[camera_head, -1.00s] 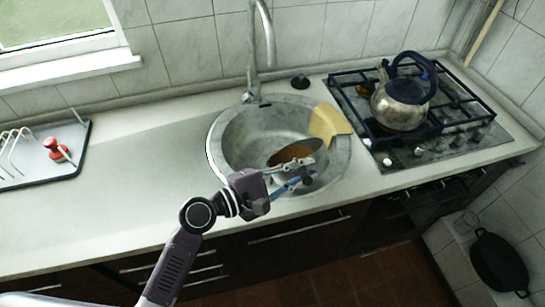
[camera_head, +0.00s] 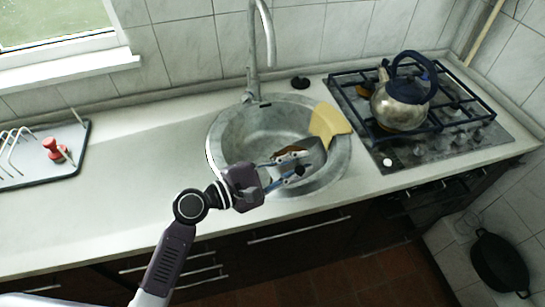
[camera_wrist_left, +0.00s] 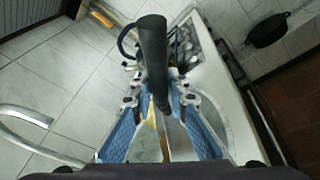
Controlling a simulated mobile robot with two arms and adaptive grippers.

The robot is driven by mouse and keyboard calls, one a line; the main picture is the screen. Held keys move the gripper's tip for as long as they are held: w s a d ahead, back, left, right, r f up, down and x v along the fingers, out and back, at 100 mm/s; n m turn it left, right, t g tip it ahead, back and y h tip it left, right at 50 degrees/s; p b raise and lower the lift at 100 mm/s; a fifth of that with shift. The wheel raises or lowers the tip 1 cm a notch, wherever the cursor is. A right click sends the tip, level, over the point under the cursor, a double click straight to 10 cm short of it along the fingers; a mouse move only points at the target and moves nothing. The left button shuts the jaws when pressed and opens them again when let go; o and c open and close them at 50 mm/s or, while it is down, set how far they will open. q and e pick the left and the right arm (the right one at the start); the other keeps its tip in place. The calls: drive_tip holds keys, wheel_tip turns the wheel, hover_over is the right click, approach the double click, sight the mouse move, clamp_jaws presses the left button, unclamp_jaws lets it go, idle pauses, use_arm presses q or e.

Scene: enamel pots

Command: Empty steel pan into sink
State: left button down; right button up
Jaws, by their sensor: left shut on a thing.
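The sink (camera_head: 232,137) is a round steel basin set in the counter. My left gripper (camera_head: 294,168) is over its front right part, shut on the steel pan's dark handle. In the left wrist view the black handle (camera_wrist_left: 153,45) runs between the blue-padded fingers (camera_wrist_left: 160,125), and the pan body is mostly hidden. My right gripper is not in view.
The tap (camera_head: 251,60) rises behind the basin. A kettle (camera_head: 400,105) stands on the hob (camera_head: 450,150) to the right. A drying tray (camera_head: 75,150) is at the left. The counter between is clear.

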use_arm(q)
drive_tip(key=shift+w+a+r, duration=0.1)
drive_tip(key=shift+w+r, duration=0.1)
drive_tip(key=shift+r, duration=0.1)
drive_tip(key=shift+w+a+r+n, duration=0.2)
drive_tip(key=shift+n, duration=0.1)
drive_tip(key=shift+w+a+r+n, duration=0.7)
drive_tip(key=shift+w+a+r, duration=0.05)
drive_tip(key=shift+r, duration=0.1)
drive_tip(key=shift+w+a+h, duration=0.25)
drive_tip(key=shift+w+h, duration=0.05)
drive_tip(key=shift+w+a+n, duration=0.2)
drive_tip(key=shift+n, duration=0.2)
drive_tip(key=shift+w+a, duration=0.15)
drive_tip(key=shift+w+a+n+b, duration=0.2)
drive_tip(key=shift+a+n+b, duration=0.05)
drive_tip(key=shift+n+b, duration=0.05)
drive_tip(key=shift+w+a, duration=0.1)
drive_tip(key=shift+w, duration=0.05)
drive_tip(key=shift+w+a+r, duration=0.1)
drive_tip(key=shift+w+r, duration=0.05)
